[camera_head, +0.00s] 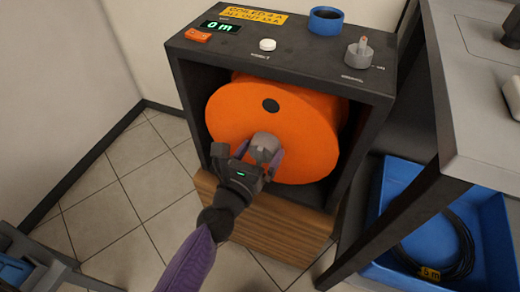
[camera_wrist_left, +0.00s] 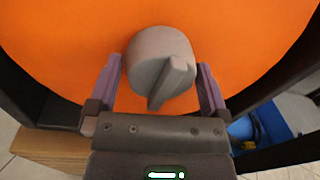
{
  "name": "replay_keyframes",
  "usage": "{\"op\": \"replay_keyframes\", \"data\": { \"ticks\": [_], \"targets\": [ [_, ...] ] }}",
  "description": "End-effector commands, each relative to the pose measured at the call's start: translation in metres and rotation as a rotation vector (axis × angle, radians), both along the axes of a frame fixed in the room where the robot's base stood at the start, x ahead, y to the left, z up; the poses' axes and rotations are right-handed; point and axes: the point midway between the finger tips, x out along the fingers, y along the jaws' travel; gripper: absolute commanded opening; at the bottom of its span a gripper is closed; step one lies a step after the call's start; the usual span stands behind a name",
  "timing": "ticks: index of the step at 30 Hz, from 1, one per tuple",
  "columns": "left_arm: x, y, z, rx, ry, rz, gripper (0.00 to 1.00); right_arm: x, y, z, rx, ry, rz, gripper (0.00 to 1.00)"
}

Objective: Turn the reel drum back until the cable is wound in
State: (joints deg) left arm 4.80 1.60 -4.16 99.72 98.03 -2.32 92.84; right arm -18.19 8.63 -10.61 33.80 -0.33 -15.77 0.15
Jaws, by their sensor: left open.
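The orange reel drum (camera_head: 235,120) sits in a dark open-fronted cabinet (camera_head: 185,75) and also fills the left wrist view (camera_wrist_left: 80,35). A dark round spot marks its face above the hub. A grey knob (camera_head: 264,146) with a raised bar stands at the drum's centre; it shows large in the left wrist view (camera_wrist_left: 158,62). My left gripper (camera_head: 262,157) is open, its purple fingers on either side of the knob, with gaps visible in the wrist view. No cable shows on the drum's front face. My right gripper is not in view.
The cabinet top carries a green display (camera_head: 220,27) reading 0 m, an orange switch (camera_head: 198,35), a white button (camera_head: 267,44), a grey knob (camera_head: 358,53) and a blue cup (camera_head: 325,20). A blue crate (camera_head: 490,215) holds a coiled black cable (camera_head: 462,255) tagged 5 m.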

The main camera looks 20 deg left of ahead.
Motion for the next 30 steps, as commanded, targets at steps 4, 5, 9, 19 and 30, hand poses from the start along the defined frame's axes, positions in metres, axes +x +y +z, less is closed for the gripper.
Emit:
{"op": "replay_keyframes", "data": {
  "ticks": [4,5,9,19,30],
  "targets": [
    [0.0014,-0.0002,-0.0003,0.000,0.001,0.000,1.00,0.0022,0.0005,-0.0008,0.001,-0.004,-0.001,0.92],
    [0.0013,-0.0002,-0.0003,0.000,0.001,0.000,1.00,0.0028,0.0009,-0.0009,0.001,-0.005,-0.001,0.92],
    [0.0012,-0.0002,-0.0002,-0.001,0.000,0.000,0.87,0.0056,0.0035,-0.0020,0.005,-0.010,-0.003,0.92],
    [0.0010,-0.0001,-0.0001,-0.001,0.000,0.000,0.17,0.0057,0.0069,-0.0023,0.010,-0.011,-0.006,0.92],
    [0.0010,-0.0002,-0.0002,-0.067,0.003,-0.001,0.00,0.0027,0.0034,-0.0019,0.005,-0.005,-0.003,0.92]
  ]
}}
